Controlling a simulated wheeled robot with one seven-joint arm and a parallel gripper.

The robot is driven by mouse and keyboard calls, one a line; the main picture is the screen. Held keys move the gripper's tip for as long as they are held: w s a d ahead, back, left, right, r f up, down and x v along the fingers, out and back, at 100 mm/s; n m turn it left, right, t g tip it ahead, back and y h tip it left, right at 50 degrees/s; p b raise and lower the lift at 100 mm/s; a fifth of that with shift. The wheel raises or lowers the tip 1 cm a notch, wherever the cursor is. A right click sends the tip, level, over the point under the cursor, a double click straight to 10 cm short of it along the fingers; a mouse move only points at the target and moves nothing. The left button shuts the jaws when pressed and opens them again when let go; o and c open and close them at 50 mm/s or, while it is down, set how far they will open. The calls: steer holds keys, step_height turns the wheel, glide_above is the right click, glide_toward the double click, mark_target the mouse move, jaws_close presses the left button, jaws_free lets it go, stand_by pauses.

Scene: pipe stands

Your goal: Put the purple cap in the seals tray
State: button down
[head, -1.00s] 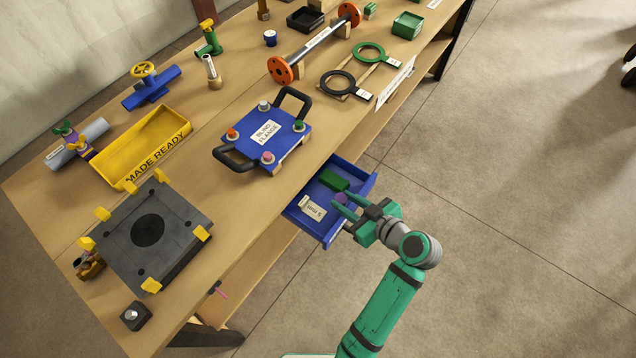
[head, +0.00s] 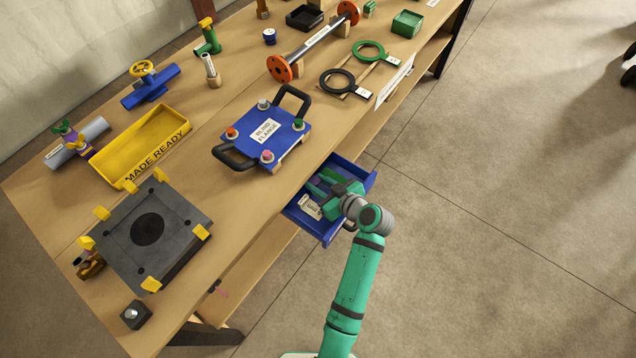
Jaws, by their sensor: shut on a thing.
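My gripper (head: 322,190) is down inside the open blue drawer (head: 324,236) at the front of the bench. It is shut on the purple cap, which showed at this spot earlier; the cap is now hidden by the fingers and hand. A green block (head: 334,173) lies in the drawer just behind my gripper. A small black open tray (head: 305,18) and a green open tray (head: 407,24) stand at the back of the bench. I cannot read a seals label on either.
The blind flange plate (head: 265,136) with black handles sits on the bench beyond the drawer. A yellow MADE READY tray (head: 155,165) and a dark fixture (head: 176,258) are left. A pipe with orange flanges (head: 316,45) and ring gaskets (head: 337,82) lie towards the back.

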steer(key=shift+f, duration=0.6)
steer(key=c, duration=1.4)
jaws_free()
steer(key=shift+r, duration=0.25)
steer(key=v, duration=1.2)
steer(key=shift+r, duration=0.35)
